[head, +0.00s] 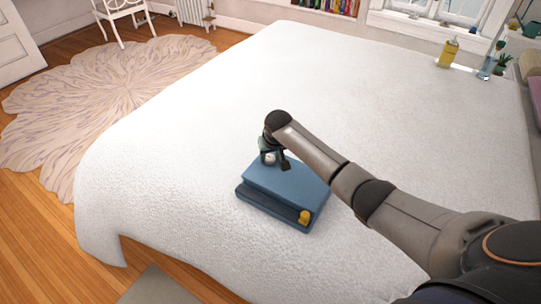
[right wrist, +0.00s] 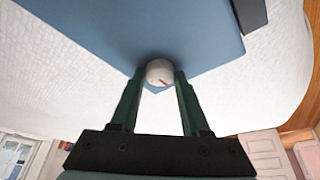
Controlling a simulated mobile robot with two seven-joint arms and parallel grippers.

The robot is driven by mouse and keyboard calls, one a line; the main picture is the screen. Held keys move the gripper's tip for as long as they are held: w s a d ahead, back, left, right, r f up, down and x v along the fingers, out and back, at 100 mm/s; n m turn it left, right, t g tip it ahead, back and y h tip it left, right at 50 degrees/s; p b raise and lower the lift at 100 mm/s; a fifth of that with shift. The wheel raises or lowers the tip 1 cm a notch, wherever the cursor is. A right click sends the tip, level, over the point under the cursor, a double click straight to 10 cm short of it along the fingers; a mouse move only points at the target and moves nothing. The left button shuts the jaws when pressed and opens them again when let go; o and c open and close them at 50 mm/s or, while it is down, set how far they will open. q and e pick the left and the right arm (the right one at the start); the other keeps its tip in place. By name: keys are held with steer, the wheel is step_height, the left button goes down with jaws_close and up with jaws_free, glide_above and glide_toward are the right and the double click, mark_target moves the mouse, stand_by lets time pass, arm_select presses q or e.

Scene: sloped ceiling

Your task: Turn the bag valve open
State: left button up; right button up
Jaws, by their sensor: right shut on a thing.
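A blue bag (head: 285,185), shaped like a flat folded block, lies on the white bed. It fills the top of the right wrist view (right wrist: 140,30). A round white knob with a red mark, which looks like the bag valve (right wrist: 159,72), sits at a corner of the bag. In the head view the valve (head: 269,158) shows small at the bag's far left corner. My right gripper (right wrist: 159,80) is shut on the valve, one finger on each side. In the head view my right gripper (head: 272,156) partly hides that corner. My left gripper is out of view.
A yellow knob (head: 305,217) sits at the bag's near right corner. The bed (head: 180,120) is otherwise clear around the bag. A yellow bottle (head: 448,53) and a glass (head: 487,67) stand at the far right.

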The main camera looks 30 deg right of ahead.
jaws_close()
